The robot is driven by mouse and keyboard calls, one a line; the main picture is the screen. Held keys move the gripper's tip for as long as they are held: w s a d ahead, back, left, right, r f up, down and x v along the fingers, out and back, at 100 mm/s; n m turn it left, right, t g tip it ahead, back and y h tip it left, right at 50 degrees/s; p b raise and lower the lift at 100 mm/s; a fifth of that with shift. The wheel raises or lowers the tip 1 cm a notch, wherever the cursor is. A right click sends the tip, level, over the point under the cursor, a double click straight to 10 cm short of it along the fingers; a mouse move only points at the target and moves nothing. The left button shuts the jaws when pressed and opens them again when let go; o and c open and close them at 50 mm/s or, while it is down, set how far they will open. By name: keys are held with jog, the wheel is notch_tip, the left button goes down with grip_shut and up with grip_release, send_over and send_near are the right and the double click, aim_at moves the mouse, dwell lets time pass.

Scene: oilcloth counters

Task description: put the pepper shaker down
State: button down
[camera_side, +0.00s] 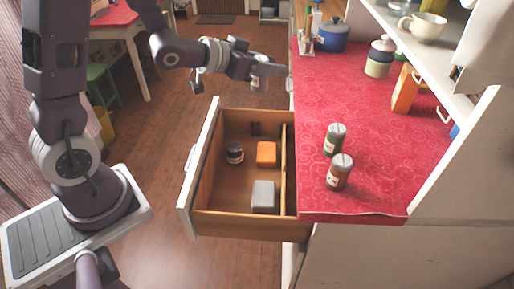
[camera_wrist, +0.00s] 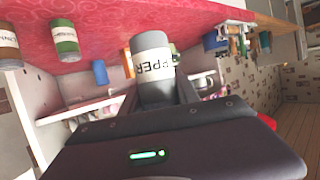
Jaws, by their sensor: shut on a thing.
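The pepper shaker (camera_wrist: 152,62) is a grey cylinder with a white label whose visible letters read "PPER". My gripper (camera_wrist: 160,92) is shut on it in the wrist view. In the side view my gripper (camera_side: 270,69) holds the pepper shaker (camera_side: 259,72) in the air by the counter's left edge, beyond the open drawer. The red patterned counter (camera_side: 375,205) lies to the right of it. The shaker's lower part is hidden between the jaws in the wrist view.
The open drawer (camera_side: 207,160) holds a dark jar (camera_side: 235,153), an orange block (camera_side: 266,154) and a grey block (camera_side: 263,197). Two spice jars (camera_side: 335,139) (camera_side: 339,172) stand on the near counter. A blue pot (camera_side: 333,35) and a canister (camera_side: 380,57) stand farther back. The counter's middle is clear.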

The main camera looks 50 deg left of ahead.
jog(key=s, duration=0.1)
jog(key=s+m+h, duration=0.1)
jog(key=s+f+h, duration=0.1)
jog(key=shift+s+d, duration=0.3)
jog(key=shift+s, duration=0.1)
jog(key=w+d+f, duration=0.1)
jog(key=w+d, duration=0.1)
jog(key=w, duration=0.8)
send_over(344, 118)
jog(key=shift+m+g, duration=0.3)
notch_tip(344, 118, down, 9)
jog(key=shift+w+f, duration=0.1)
jog(key=shift+f, duration=0.15)
jog(key=c, duration=0.9)
grip_release()
